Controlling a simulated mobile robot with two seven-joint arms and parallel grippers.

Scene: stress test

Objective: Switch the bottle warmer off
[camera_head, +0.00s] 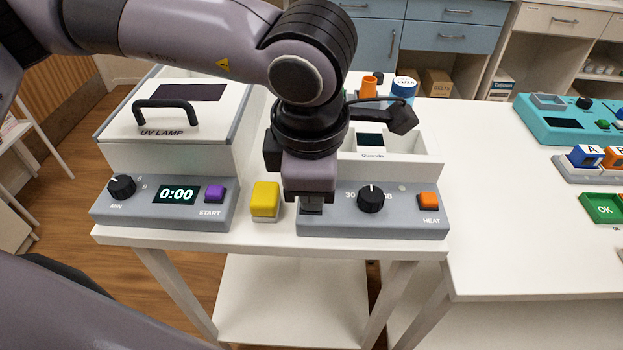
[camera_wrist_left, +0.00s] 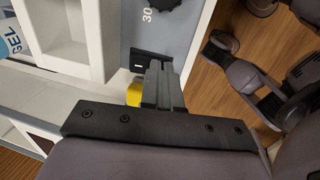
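The bottle warmer is a white open box with a grey front panel (camera_head: 335,222), a black dial (camera_head: 370,198) between small numbers, and an orange HEAT button (camera_head: 428,200). My left gripper (camera_head: 311,208) points down at the left end of this panel and hides what is under it in the head view. In the left wrist view its fingers (camera_wrist_left: 163,88) are together with nothing seen between them. A black rocker switch (camera_wrist_left: 138,67) with a white mark shows on the panel right by the fingertips; I cannot tell whether they touch. My right gripper is not in view.
A yellow button block (camera_head: 265,200) stands just left of the panel. Further left is the UV lamp box (camera_head: 170,125) with its timer panel (camera_head: 140,212). A teal device (camera_head: 560,122) is at the right; bare white table lies between.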

